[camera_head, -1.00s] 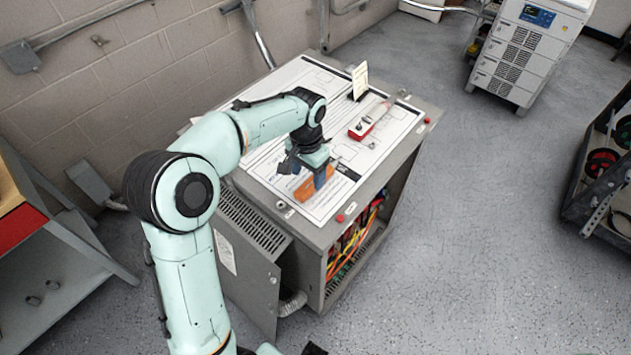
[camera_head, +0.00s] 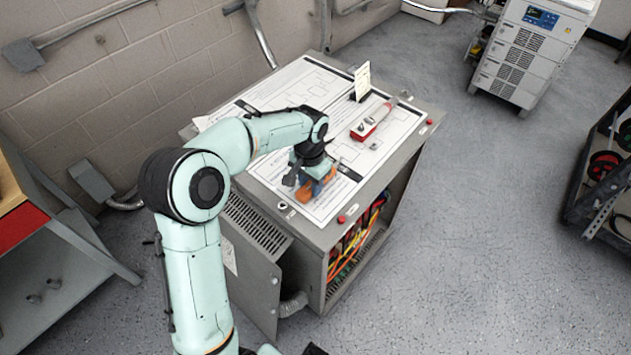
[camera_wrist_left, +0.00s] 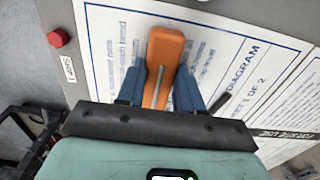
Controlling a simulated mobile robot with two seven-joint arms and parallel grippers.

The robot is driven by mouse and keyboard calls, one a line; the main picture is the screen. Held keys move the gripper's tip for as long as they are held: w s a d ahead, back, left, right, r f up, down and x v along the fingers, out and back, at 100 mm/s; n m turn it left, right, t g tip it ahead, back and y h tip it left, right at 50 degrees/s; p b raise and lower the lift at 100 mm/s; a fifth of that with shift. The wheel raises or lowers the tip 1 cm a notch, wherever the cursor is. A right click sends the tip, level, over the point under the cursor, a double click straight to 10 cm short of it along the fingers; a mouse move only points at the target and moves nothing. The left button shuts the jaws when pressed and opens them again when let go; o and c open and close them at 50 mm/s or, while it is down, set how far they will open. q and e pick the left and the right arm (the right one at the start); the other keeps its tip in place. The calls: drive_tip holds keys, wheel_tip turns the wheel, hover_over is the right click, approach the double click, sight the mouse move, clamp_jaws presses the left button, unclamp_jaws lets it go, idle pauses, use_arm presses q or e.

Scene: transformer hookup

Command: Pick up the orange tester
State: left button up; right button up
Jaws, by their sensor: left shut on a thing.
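The orange tester (camera_head: 308,190) is at the near end of the cabinet top, on or just above the printed diagram sheet; I cannot tell if it touches the sheet. My left gripper (camera_head: 316,184) reaches down over it and hides part of it. In the left wrist view the orange tester (camera_wrist_left: 160,65) lies between the two blue fingers of my left gripper (camera_wrist_left: 158,82), which is shut on it. My right gripper is not in view.
The grey cabinet (camera_head: 290,228) has an open front with coloured cables inside. On its top are a red and white device (camera_head: 371,122), a small upright card (camera_head: 362,80) and a red button (camera_head: 341,219). A wheeled rack (camera_head: 602,185) stands at right. The floor between is clear.

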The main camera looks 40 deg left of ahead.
use_arm(q)
wheel_tip(320, 180, up, 20)
drive_tip(key=p, duration=0.3)
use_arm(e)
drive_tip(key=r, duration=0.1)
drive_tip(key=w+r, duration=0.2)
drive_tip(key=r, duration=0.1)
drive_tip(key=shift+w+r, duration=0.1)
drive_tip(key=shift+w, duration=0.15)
